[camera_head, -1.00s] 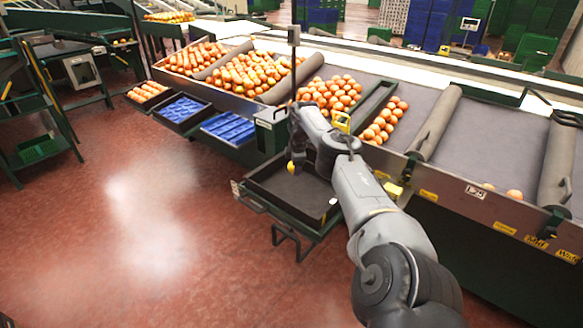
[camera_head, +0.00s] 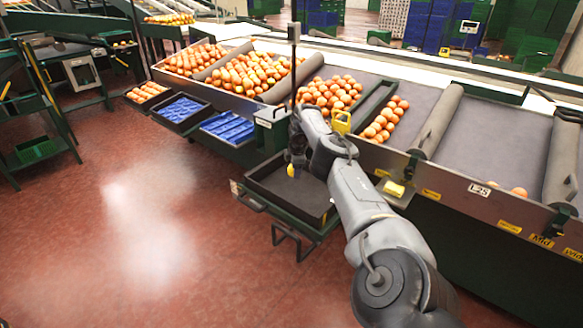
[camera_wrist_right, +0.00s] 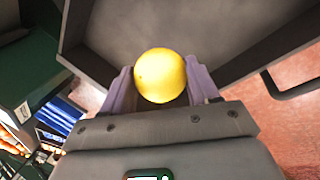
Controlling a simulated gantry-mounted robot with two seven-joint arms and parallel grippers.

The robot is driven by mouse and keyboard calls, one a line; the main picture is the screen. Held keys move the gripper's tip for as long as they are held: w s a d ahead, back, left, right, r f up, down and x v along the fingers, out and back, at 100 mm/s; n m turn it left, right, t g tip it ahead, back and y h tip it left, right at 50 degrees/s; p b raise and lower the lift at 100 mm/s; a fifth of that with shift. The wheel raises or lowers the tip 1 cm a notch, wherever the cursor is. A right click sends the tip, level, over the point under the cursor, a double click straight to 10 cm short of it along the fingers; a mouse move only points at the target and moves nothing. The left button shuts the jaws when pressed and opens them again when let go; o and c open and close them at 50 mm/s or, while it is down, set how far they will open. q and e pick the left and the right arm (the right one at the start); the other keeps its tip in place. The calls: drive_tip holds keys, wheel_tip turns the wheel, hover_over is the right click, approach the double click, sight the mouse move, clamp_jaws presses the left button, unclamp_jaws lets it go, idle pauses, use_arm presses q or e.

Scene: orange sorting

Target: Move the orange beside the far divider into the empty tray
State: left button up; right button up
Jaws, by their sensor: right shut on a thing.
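In the right wrist view the orange (camera_wrist_right: 160,72) sits between the two pale fingers of the gripper (camera_wrist_right: 160,84). The tray's grey inside and rim (camera_wrist_right: 275,50) show behind and around it there. The gap between orange and tray floor cannot be told. My right forearm hides part of the bench edge. My left gripper is out of view.
The sloping bench holds several oranges in bays, with a narrow green-edged divider (camera_head: 375,97) and padded rolls (camera_head: 437,120) between them. Blue-lined trays (camera_head: 228,127) stand left of the empty tray. A dark post (camera_head: 294,65) rises behind my wrist.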

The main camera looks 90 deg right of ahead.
drive_tip(key=shift+f+b, duration=1.1)
drive_tip(key=shift+f, duration=0.3)
drive_tip(key=shift+f+b, duration=1.5)
drive_tip(key=shift+f, duration=0.1)
drive_tip(key=shift+f, duration=0.2)
drive_tip(key=shift+f+b, duration=0.5)
drive_tip(key=shift+b, duration=0.1)
drive_tip(key=shift+f+b, duration=0.55)
drive_tip(key=shift+f+b, duration=0.5)
drive_tip(key=shift+f, duration=0.25)
